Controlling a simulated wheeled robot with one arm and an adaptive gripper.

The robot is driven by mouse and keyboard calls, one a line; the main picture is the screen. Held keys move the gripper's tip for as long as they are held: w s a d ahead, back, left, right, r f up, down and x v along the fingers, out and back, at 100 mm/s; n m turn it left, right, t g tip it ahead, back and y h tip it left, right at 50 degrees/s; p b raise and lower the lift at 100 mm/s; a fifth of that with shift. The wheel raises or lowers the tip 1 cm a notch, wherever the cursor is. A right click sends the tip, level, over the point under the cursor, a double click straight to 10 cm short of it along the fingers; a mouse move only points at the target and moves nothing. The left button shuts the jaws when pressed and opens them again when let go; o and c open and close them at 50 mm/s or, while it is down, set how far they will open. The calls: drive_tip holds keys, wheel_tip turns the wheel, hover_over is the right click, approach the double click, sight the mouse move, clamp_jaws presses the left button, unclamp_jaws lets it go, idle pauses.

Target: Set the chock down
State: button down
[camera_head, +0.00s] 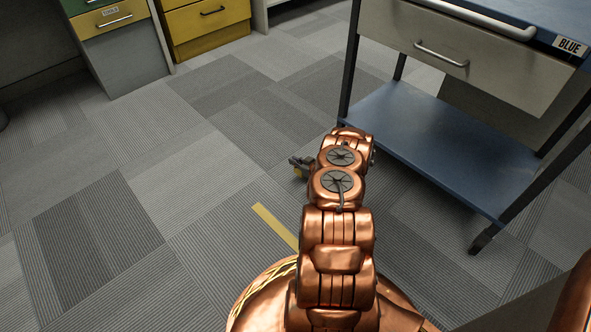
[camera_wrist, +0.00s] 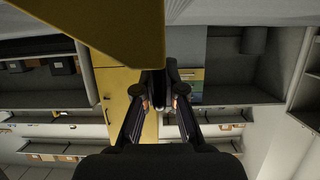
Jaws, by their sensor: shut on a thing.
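The chock (camera_wrist: 110,28) is a yellow block that fills the upper left and middle of the wrist view, close beyond my fingertips. My gripper (camera_wrist: 160,92) is shut on it, with a dark narrow part between the two fingers. My arm hides the rest. From these views I cannot tell whether the chock touches the floor.
A cart with a blue lower shelf (camera_head: 430,135), a drawer and a "BLUE" label stands at the right, close to my arm. A yellow strip (camera_head: 275,226) lies on the grey carpet. A "TOOLS" cabinet (camera_head: 125,60) and yellow drawers (camera_head: 208,22) stand at the back left. Carpet at left is clear.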

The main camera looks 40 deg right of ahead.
drive_tip(key=shift+d+f+b, duration=0.1)
drive_tip(key=shift+f+b, duration=1)
drive_tip(key=shift+f, duration=0.8)
drive_tip(key=shift+r, duration=0.15)
drive_tip(key=c, duration=1.3)
unclamp_jaws()
